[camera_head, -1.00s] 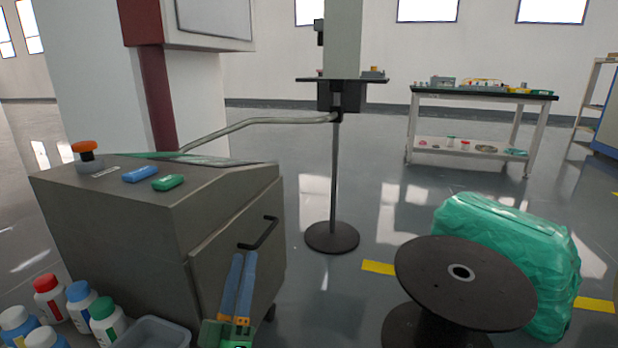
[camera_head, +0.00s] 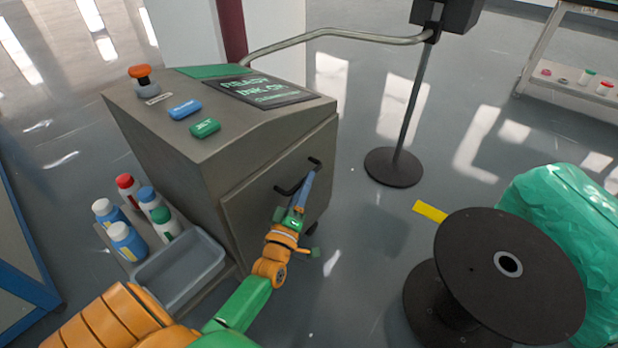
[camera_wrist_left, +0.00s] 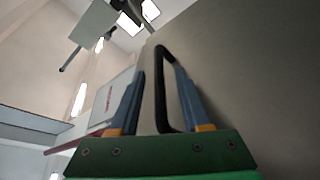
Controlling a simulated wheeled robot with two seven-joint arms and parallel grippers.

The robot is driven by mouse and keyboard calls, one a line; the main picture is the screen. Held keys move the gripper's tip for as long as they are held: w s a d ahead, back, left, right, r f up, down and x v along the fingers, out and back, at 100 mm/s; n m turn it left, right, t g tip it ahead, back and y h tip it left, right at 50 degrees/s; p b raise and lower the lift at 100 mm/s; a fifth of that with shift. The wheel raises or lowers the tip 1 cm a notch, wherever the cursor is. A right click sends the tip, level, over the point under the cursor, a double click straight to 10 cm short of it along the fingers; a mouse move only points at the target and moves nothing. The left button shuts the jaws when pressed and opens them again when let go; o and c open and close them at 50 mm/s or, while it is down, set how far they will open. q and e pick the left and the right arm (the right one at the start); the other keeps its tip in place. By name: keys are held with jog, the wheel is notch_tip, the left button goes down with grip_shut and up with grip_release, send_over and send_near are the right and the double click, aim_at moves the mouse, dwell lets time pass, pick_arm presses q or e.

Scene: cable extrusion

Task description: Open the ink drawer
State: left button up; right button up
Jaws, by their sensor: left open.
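The ink drawer (camera_head: 262,205) is the grey front panel of the ink cabinet (camera_head: 175,150) and looks shut. Its black bar handle (camera_head: 296,179) stands out from the panel; it also shows in the left wrist view (camera_wrist_left: 160,85). My left gripper (camera_head: 304,187) is at the handle. In the left wrist view the handle lies between the two blue-grey fingers of my left gripper (camera_wrist_left: 160,92), with a gap visible between them. Whether a finger touches the handle I cannot tell. My right gripper is not in view.
A shelf with several bottles (camera_head: 137,213) and an empty grey tray (camera_head: 180,272) is left of the drawer. A black cable reel (camera_head: 510,265) and a green wrapped bundle (camera_head: 562,215) stand at right. A stand base (camera_head: 393,167) is behind.

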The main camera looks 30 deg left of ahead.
pick_arm(q)
jog(key=shift+x, duration=0.85)
grip_shut()
dwell(0.8)
